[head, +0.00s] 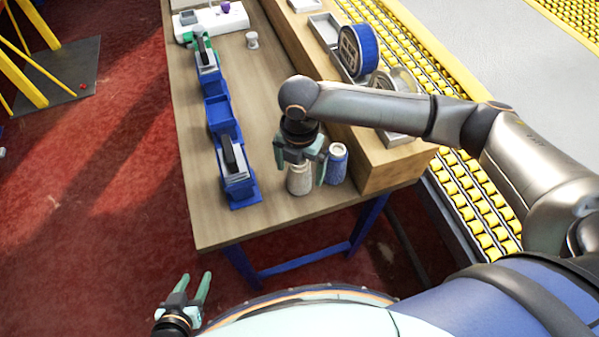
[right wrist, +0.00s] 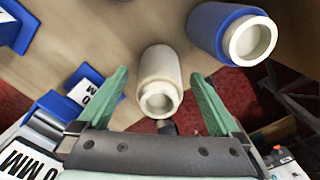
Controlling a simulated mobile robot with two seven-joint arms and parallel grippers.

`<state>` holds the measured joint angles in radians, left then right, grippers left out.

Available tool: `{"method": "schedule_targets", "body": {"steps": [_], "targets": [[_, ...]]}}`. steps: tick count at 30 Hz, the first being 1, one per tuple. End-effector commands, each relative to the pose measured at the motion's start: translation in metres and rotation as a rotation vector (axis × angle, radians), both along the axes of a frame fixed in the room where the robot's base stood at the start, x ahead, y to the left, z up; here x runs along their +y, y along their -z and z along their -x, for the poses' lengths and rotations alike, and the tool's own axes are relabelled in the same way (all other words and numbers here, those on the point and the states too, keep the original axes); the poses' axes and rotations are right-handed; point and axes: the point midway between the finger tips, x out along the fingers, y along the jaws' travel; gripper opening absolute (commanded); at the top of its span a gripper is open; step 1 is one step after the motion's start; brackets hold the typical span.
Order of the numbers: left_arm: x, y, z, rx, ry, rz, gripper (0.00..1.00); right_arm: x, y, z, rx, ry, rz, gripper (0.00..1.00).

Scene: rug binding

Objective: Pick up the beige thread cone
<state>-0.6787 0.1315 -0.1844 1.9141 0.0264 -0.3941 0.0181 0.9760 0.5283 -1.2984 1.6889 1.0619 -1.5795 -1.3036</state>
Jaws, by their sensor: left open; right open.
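The beige thread cone (head: 299,180) stands on the wooden table near its front edge. In the right wrist view the cone (right wrist: 158,80) shows between and just beyond the open fingers. My right gripper (head: 302,168) is open above and around the cone's top in the head view; I cannot tell whether it touches. In the right wrist view its green fingers (right wrist: 163,98) are spread with nothing held. My left gripper (head: 194,288) is open and empty, low at the bottom left, off the table.
A blue thread cone (head: 337,164) stands close to the right of the beige one; it also shows in the right wrist view (right wrist: 222,34). Blue holders (head: 223,118) line the table's left part. A wooden riser (head: 385,165) bounds the right. A small pale spool (head: 252,40) stands farther back.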

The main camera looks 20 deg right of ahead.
Motion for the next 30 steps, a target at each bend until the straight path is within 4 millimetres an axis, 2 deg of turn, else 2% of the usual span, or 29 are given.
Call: {"method": "schedule_targets", "body": {"steps": [8,30], "targets": [[0.0001,0.0002,0.0003,0.001,0.000,0.000,0.50,0.0002,0.0030,0.0002,0.000,-0.001,0.000,0.99],[0.0002,0.0002,0.0005,0.001,0.000,0.000,0.50,0.0001,0.0025,0.0000,0.000,0.000,0.000,0.15]]}}
